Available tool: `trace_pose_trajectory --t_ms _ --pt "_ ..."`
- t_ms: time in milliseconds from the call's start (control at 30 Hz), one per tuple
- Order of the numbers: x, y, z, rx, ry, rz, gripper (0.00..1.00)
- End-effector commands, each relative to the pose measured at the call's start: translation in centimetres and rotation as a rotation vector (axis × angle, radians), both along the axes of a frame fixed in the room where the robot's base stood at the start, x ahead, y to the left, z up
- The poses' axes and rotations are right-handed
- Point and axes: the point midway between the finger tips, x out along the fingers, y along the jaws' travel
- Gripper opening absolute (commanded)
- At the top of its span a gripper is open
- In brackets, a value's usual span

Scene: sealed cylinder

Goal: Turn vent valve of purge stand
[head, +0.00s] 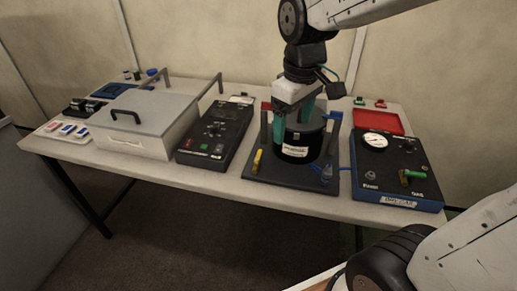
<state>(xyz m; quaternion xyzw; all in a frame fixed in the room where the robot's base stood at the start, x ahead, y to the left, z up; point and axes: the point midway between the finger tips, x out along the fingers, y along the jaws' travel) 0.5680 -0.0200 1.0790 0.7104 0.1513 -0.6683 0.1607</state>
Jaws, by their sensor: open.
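The purge stand (262,180) has a dark base plate near the middle of the table. A dark cylinder with a white label (294,151) stands upright on it. A yellow lever (257,161) is at the stand's front left, a blue handle (333,117) at its right and a red part (266,106) at its back left. I cannot tell which is the vent valve. My gripper (293,120) points down with its teal fingers apart at the cylinder's top. The fingers hide part of the cylinder, and I cannot tell if they touch it.
A blue-based gas box (398,190) with a gauge (375,140) and a green-handled valve (413,174) stands to the right; a blue hose joins the stand. A black control panel (214,135) and a grey lidded box (145,121) are at the left. A red tray (379,121) lies behind.

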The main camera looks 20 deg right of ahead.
Motion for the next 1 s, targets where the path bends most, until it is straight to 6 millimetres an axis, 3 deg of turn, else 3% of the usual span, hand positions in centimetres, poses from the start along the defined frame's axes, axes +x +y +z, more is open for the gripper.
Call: trace_pose_trajectory --t_ms 33,200,400,600,1000 --pt "2.2 0.3 -1.2 -0.003 0.018 0.059 0.8" --pt "8.7 1.0 -5.4 -0.01 0.039 0.257 0.8" --pt "13.7 1.6 -10.2 -0.014 0.056 0.425 0.8" --pt "15.5 1.8 -12.6 -0.015 0.06 0.494 0.8" --pt "15.5 1.7 -18.3 -0.015 0.063 0.498 0.8"
